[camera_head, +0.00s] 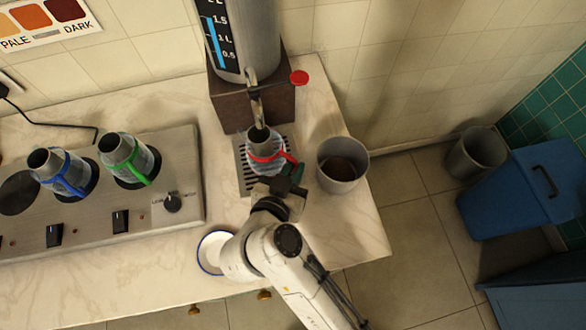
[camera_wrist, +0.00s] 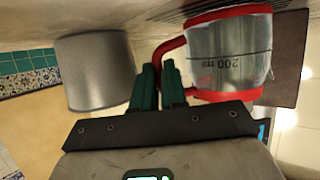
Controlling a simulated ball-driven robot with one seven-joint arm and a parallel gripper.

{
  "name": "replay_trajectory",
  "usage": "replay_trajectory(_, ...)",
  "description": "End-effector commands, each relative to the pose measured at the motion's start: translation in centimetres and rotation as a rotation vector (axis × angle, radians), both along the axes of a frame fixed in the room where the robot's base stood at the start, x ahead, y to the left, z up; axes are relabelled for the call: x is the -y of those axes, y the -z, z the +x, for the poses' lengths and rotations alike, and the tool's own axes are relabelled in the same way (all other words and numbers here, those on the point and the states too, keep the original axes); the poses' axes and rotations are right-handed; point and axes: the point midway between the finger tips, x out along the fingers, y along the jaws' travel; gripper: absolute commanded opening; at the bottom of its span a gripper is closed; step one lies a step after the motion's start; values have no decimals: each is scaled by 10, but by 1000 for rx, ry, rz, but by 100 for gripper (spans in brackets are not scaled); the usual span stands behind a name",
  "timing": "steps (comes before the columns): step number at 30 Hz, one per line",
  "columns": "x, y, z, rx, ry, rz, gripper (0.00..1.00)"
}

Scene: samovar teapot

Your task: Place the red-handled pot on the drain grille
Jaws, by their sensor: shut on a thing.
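The red-handled pot (camera_head: 261,152) is a glass vessel with red bands and a dark neck. It is over the slotted drain grille (camera_head: 245,178), below the samovar tap (camera_head: 256,105). My gripper (camera_head: 291,180) is shut on its red handle, to the right and front of the pot. In the wrist view, the green fingers of my gripper (camera_wrist: 158,86) close around the red handle (camera_wrist: 168,48), beside the pot body (camera_wrist: 230,55). The pot's base is very close to the grille; I cannot tell for certain whether it touches.
A grey bin-like cup (camera_head: 342,170) stands just right of the grille. The samovar (camera_head: 245,40) on its brown stand (camera_head: 225,105) is behind. Blue-handled (camera_head: 60,175) and green-handled (camera_head: 127,160) pots are on the hob at left. A white saucer (camera_head: 212,254) lies in front.

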Motion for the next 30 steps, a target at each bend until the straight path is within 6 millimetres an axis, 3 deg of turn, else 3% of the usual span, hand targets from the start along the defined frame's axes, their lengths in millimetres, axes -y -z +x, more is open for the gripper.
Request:
replay_trajectory(12, 0, 1, 0, 3, 0, 2, 0)
replay_trajectory(13, 0, 3, 0, 0, -1, 1, 14)
replay_trajectory(20, 0, 3, 0, 1, -1, 1, 36)
replay_trajectory(30, 0, 2, -1, 1, -1, 1, 38)
